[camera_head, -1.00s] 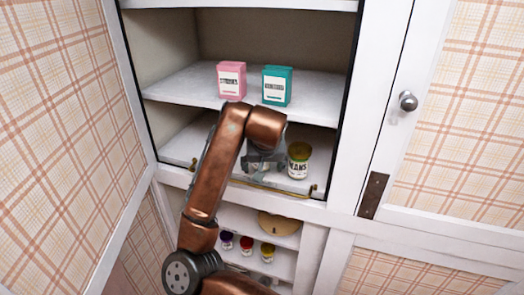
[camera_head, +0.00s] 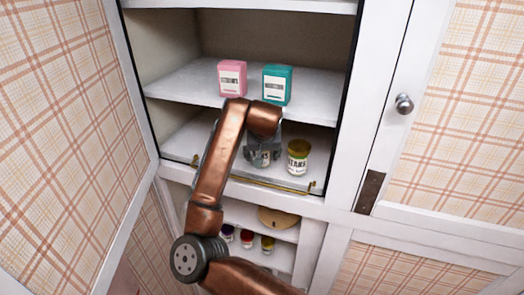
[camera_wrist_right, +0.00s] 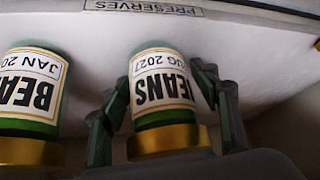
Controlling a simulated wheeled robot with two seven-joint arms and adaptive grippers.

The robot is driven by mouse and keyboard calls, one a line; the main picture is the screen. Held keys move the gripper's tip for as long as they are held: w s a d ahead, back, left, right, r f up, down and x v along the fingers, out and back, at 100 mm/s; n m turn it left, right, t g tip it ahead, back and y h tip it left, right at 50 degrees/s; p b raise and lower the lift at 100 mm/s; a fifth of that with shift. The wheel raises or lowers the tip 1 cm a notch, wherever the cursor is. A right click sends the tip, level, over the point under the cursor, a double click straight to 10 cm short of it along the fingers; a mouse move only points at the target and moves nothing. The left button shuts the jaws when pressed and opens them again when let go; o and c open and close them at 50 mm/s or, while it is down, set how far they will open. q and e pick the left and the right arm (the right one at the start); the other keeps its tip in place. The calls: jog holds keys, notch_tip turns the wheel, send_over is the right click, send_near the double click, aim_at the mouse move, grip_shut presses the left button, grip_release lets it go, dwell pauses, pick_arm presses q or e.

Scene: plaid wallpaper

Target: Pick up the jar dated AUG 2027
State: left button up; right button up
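The jar labelled BEANS, AUG 2027 (camera_wrist_right: 160,88) has green contents and a gold lid. It appears upside down in the right wrist view, standing between the fingers of my right gripper (camera_wrist_right: 163,80). The fingers are spread on both sides of it, and I see narrow gaps beside the jar. In the head view my right gripper (camera_head: 263,152) is in the cupboard's lower compartment and largely hides this jar. A second BEANS jar (camera_wrist_right: 28,92), dated JAN 20 with the rest cut off, stands beside it; it also shows in the head view (camera_head: 298,157). My left gripper is out of view.
A shelf label PRESERVES (camera_wrist_right: 145,7) is in the wrist view. A pink box (camera_head: 232,78) and a teal box (camera_head: 276,84) stand on the shelf above. A thin brass rail (camera_head: 270,183) runs along the front edge. Small jars (camera_head: 247,238) stand lower down.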

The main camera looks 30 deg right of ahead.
jog(key=shift+r, duration=0.1)
jog(key=c, duration=1.2)
jog(key=shift+o, duration=0.2)
